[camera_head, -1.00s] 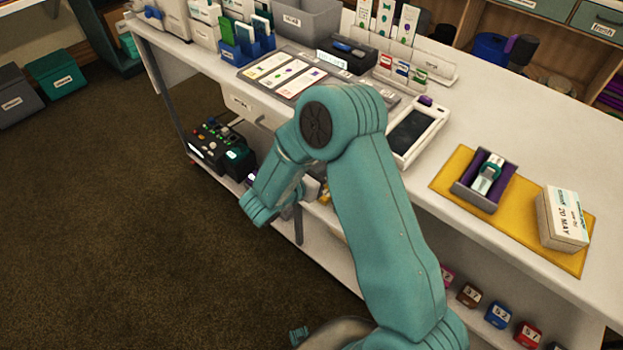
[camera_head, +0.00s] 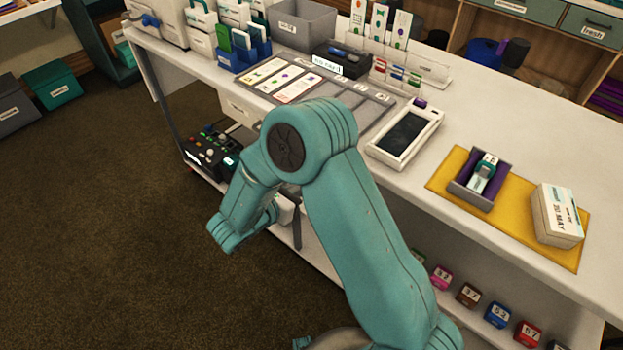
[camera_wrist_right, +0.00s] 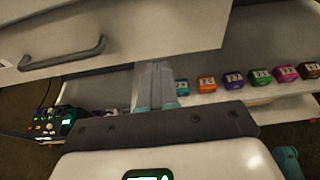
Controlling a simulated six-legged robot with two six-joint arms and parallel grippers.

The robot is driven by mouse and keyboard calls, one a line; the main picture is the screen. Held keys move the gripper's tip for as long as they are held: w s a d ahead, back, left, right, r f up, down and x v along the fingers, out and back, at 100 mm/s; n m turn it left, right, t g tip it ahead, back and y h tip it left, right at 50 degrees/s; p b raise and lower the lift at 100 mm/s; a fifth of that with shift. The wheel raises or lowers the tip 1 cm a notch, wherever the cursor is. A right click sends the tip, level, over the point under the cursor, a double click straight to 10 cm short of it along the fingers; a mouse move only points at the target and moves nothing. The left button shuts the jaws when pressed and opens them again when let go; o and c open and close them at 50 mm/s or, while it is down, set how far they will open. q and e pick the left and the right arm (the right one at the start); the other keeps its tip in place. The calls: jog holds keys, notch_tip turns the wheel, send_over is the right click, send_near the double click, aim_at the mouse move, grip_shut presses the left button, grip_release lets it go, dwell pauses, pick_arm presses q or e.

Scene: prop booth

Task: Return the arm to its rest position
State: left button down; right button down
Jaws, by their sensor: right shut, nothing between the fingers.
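My right arm (camera_head: 365,225) is teal and comes in from the bottom of the head view. It bends at a round joint, and its forearm points down and left in front of the white counter (camera_head: 560,105). The right gripper's fingertips are mostly hidden behind the wrist in the head view. In the right wrist view the right gripper (camera_wrist_right: 155,88) is shut and empty, its fingers pressed together below the drawer front. My left gripper is not in view.
The wrist view shows a drawer handle (camera_wrist_right: 62,55) above and numbered blocks (camera_wrist_right: 234,81) on the lower shelf. A black button console (camera_head: 212,150) sits left of the forearm. A yellow mat (camera_head: 510,235) holds a small open box and a white carton. Open floor lies left.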

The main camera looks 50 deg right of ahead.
jog(key=v, duration=0.6)
jog(key=shift+a, duration=0.2)
jog(key=shift+s, duration=0.15)
